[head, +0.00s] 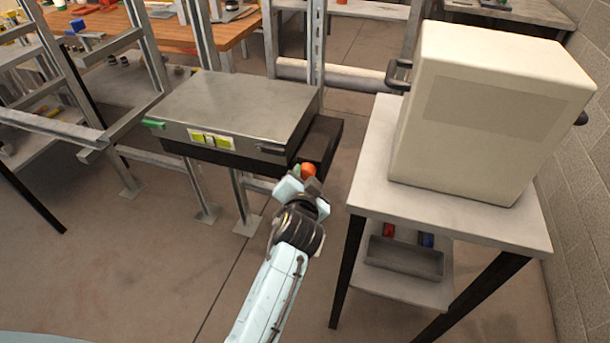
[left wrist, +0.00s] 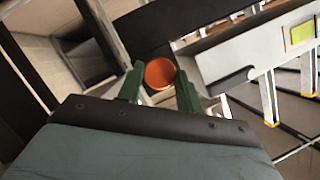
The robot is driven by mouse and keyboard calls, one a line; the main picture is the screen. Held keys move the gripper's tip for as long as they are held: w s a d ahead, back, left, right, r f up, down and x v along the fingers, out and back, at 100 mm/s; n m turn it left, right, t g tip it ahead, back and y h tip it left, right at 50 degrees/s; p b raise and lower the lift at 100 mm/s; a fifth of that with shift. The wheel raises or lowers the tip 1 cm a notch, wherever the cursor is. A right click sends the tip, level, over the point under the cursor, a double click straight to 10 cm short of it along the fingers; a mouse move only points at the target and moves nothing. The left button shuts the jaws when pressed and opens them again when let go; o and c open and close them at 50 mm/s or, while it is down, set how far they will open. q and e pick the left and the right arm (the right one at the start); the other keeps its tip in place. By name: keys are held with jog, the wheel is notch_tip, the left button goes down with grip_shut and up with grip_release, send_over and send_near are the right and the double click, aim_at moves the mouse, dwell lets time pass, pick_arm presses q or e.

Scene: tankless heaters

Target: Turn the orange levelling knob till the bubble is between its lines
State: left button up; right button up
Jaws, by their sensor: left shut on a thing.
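The orange levelling knob (head: 309,170) is at the front right corner of the grey metal unit (head: 240,100) on the frame. It also shows as an orange disc in the left wrist view (left wrist: 160,73). My left gripper (head: 300,180) is shut on the knob, with its green fingers on either side of it. The yellow-green level vial (head: 209,138) is on the unit's front face. It shows in part in the left wrist view (left wrist: 302,32). The bubble is too small to make out against its lines. My right gripper is not in view.
A white table (head: 450,212) with a large cream box (head: 490,110) stands close on the right. A grey tray (head: 404,257) is on its lower shelf. A green tab (head: 153,124) sticks out at the unit's left corner. The floor in front is clear.

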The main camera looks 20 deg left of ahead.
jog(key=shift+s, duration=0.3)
pick_arm(q)
jog(key=o, duration=1)
jog(key=shift+s, duration=0.1)
jog(key=p+v, duration=0.1)
jog(key=v, duration=0.6)
jog(key=shift+s, duration=0.15)
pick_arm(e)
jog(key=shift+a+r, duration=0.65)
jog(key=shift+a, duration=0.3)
pick_arm(q)
jog(key=shift+r+p, duration=0.1)
jog(key=shift+p, duration=0.25)
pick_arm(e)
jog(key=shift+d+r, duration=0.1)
